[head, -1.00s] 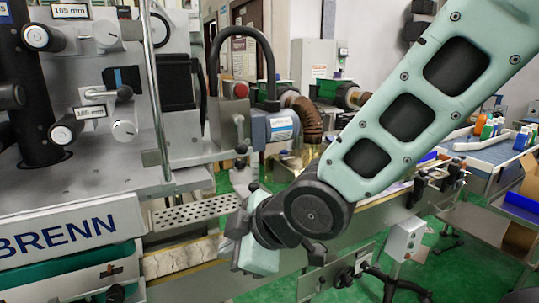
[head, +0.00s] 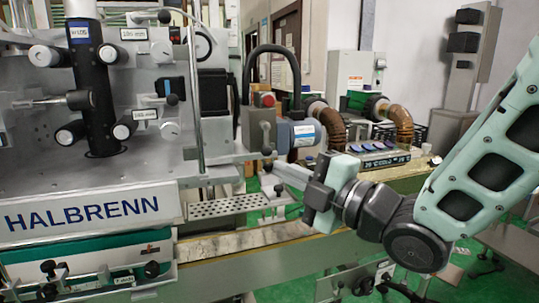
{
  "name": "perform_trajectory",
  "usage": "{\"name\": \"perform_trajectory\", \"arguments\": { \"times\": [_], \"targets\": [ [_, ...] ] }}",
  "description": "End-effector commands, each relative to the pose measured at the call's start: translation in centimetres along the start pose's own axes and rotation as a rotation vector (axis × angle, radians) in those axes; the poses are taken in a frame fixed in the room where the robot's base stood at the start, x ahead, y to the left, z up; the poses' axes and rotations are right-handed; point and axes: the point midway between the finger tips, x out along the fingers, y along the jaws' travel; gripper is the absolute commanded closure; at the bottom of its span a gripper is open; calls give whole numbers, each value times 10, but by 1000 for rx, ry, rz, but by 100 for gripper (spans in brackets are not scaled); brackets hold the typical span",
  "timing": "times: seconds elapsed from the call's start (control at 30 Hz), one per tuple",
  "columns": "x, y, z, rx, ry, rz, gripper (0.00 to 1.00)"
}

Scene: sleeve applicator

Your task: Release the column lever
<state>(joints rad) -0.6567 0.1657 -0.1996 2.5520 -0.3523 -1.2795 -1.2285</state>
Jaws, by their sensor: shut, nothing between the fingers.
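A black upright column (head: 92,70) stands on the machine at the left of the head view. A lever (head: 38,102) with a grey bar and a dark hub sits on the column's left side, roughly level. My gripper (head: 279,170) is near the middle of the view, pointing left, with its pale fingers together and empty. It is well to the right of the column and lever, apart from both. Its tips overlap the machine's right-hand parts in the picture; I cannot tell whether they touch.
A vertical metal rod (head: 194,95) and a grey unit with a red button (head: 266,100) stand between my gripper and the column. Several knobs surround the column. A perforated plate (head: 222,206) and a conveyor (head: 240,243) lie below. Green floor shows at the right.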

Motion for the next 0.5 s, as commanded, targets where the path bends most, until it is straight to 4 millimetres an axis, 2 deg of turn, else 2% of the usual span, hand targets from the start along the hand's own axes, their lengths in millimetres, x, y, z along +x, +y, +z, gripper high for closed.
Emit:
{"name": "perform_trajectory", "arguments": {
  "times": [0.27, 0.5],
  "targets": [
    [2, 2, 0, 2, 0, -2, 100],
    [13, 6, -1, 5, 0, -6, 100]
  ]
}}
